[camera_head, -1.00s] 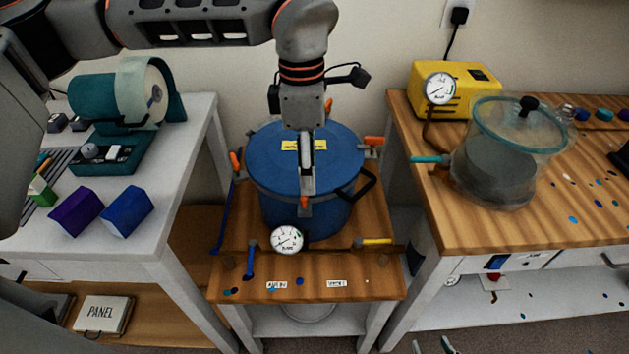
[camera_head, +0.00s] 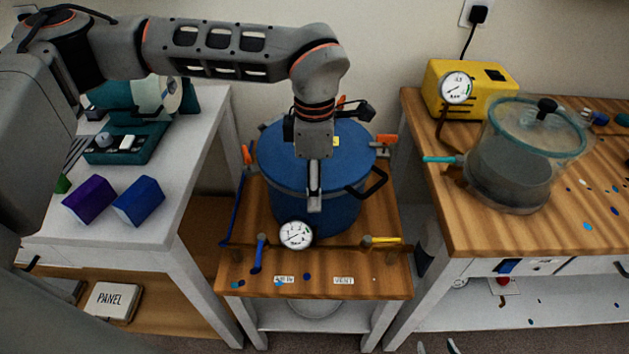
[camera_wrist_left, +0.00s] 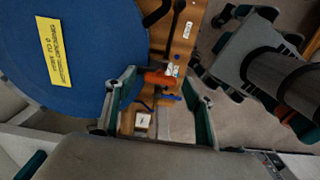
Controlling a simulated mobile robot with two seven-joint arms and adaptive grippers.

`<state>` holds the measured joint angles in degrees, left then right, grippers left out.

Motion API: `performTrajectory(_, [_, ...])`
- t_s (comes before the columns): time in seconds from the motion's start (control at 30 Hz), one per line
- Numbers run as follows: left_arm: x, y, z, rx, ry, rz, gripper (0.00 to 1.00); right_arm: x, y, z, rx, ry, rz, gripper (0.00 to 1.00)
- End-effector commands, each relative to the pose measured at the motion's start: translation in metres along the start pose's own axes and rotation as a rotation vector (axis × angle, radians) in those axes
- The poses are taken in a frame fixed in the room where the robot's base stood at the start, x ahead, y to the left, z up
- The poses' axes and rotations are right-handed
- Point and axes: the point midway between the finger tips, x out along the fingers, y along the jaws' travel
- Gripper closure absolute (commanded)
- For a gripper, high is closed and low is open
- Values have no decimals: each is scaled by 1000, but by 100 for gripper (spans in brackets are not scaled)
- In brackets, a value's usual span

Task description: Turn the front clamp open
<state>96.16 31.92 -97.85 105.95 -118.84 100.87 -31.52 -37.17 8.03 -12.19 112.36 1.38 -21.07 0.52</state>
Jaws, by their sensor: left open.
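The blue pot (camera_head: 285,180) stands on the small wooden table under its round blue lid (camera_wrist_left: 62,65). The front clamp's orange handle (camera_wrist_left: 158,78) shows at the lid's rim in the left wrist view, pointing outward from the lid. My left gripper (camera_wrist_left: 157,79) is open, with one finger on each side of that handle; I cannot tell whether they touch it. In the head view my left gripper (camera_head: 314,203) is over the pot's front rim and hides the front clamp. My right gripper (camera_head: 437,346) shows only its separated fingertips at the bottom edge.
Orange side clamps (camera_head: 386,139) and a black handle (camera_head: 374,184) stick out from the pot. A gauge (camera_head: 296,235), blue valve (camera_head: 258,255) and yellow valve (camera_head: 382,240) are in front. A glass chamber (camera_head: 510,170) stands at right, purple (camera_head: 89,200) and blue blocks (camera_head: 138,201) at left.

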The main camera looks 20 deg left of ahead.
Motion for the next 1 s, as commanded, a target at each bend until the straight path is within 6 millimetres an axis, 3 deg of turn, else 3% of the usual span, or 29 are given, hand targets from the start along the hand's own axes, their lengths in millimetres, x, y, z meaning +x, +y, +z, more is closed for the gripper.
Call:
performTrajectory(0.07, [0,0,0,0,0,0,47,0,0,0,0,0,0,60])
performTrajectory(0.2, [0,0,0,0,0,0,84,0,0,0,1,0,0,60])
performTrajectory(0.23, [0,0,0,0,0,0,86,0,0,0,1,0,0,60])
performTrajectory(0.67, [0,0,0,-63,0,-1,86,0,0,0,1,0,0,60])
performTrajectory(1.0, [0,0,0,-317,0,-1,86,1,0,1,1,0,0,60])
